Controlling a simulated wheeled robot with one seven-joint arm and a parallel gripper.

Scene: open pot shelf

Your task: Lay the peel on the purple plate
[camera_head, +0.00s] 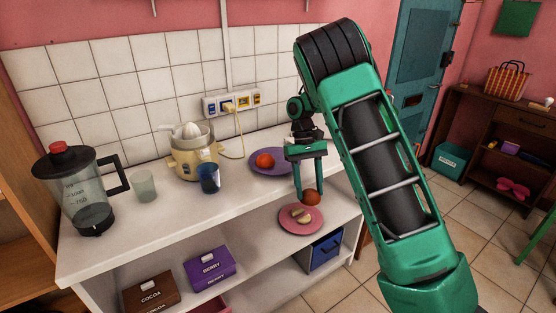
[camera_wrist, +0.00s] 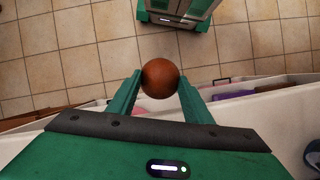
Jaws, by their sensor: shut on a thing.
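My gripper (camera_head: 310,194) is shut on a round, domed, orange-brown piece (camera_head: 312,198) that looks like the peel. The wrist view shows this piece (camera_wrist: 160,79) pinched between the two green fingertips. It is held in the air near the counter's front edge, just above the pink plate in the head view. The purple plate (camera_head: 285,166) lies on the counter behind and to the left of my gripper. A round red-orange piece (camera_head: 265,160) rests on it. The underside of the held piece is hidden.
A pink plate (camera_head: 287,224) with small pale pieces is at the counter's right front. A cream juicer (camera_head: 192,157), a blue cup (camera_head: 208,179), a frosted cup (camera_head: 144,186) and a blender jug (camera_head: 82,190) stand further left. A yellow cord runs near the purple plate. Boxes sit below.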

